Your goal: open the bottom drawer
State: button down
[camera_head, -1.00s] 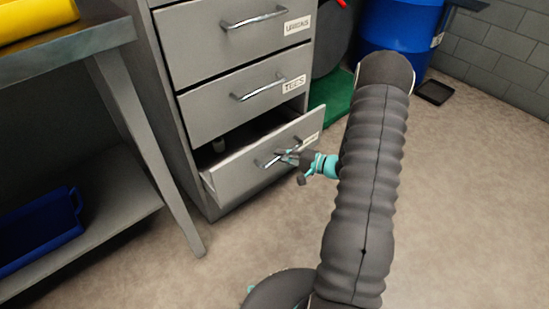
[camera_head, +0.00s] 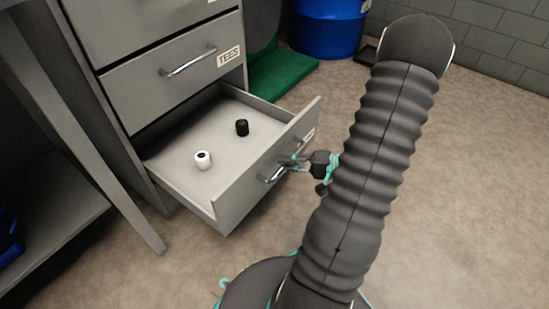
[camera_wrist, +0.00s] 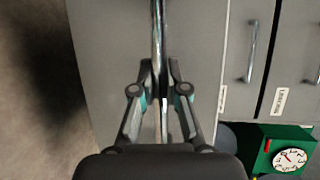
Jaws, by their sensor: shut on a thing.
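The bottom drawer (camera_head: 226,201) of the grey cabinet stands well open, its inside in view in the head view. A white cylindrical piece (camera_head: 202,160) and a black one (camera_head: 242,127) lie in it. My gripper (camera_head: 289,163) is at the drawer front, shut on the metal bar handle (camera_head: 272,176). In the wrist view the handle (camera_wrist: 157,35) runs up from between the fingers of my gripper (camera_wrist: 160,98), with the drawer front (camera_wrist: 105,50) behind it. Part of the handle is hidden by the fingers.
The drawer labelled TEES (camera_head: 175,85) above is shut. A metal table (camera_head: 75,165) stands close on the left. The floor at the right is clear.

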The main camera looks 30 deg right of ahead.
jog(key=shift+s+d, duration=0.15)
jog(key=shift+s, duration=0.5)
jog(key=c, duration=1.2)
grip_release()
jog(key=shift+d, duration=0.1)
jog(key=v, duration=1.2)
jog(key=shift+w+r, duration=0.1)
